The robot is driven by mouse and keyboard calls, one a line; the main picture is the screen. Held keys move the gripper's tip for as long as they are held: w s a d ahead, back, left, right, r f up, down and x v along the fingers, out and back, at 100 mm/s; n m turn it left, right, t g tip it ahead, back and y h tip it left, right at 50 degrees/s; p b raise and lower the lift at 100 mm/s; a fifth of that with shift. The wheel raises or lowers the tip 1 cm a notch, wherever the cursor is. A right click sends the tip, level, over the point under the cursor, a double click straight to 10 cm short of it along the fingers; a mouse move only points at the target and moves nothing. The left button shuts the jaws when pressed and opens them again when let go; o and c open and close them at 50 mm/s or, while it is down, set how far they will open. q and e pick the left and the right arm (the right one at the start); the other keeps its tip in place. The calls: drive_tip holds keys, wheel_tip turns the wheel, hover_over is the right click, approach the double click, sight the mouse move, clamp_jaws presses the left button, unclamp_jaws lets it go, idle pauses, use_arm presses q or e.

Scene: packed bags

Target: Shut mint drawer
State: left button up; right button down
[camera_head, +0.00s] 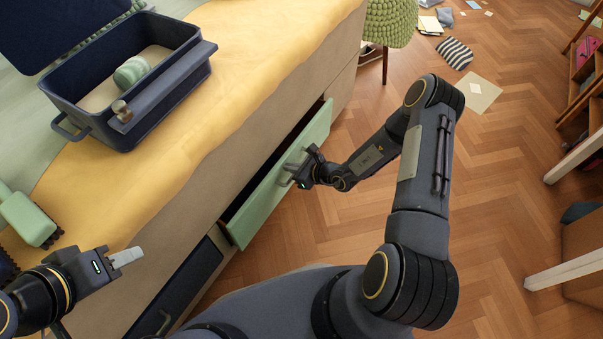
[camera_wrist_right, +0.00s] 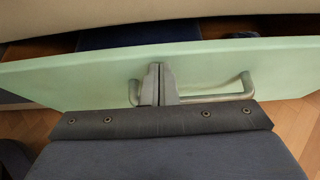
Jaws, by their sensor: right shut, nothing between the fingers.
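The mint drawer (camera_head: 262,197) in the front of the yellow-topped cabinet stands partly open, with a dark gap behind its front. Its pale front (camera_wrist_right: 85,80) fills the middle of the right wrist view, with a grey bar handle (camera_wrist_right: 235,94). My right gripper (camera_head: 297,172) is at the drawer front beside the handle. In the right wrist view its fingers (camera_wrist_right: 158,84) are together, with nothing between them, close to the front; contact is hard to tell. My left gripper (camera_head: 127,257) is at the lower left, away from the drawer, its fingers appearing together.
A dark blue open case (camera_head: 170,105) holding a mint roll (camera_head: 131,72) stands on the yellow top (camera_head: 255,50). A dark drawer front (camera_head: 185,290) is at lower left. A green brush (camera_head: 28,218) lies left.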

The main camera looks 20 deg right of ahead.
drive_tip(key=shift+w+a, duration=0.15)
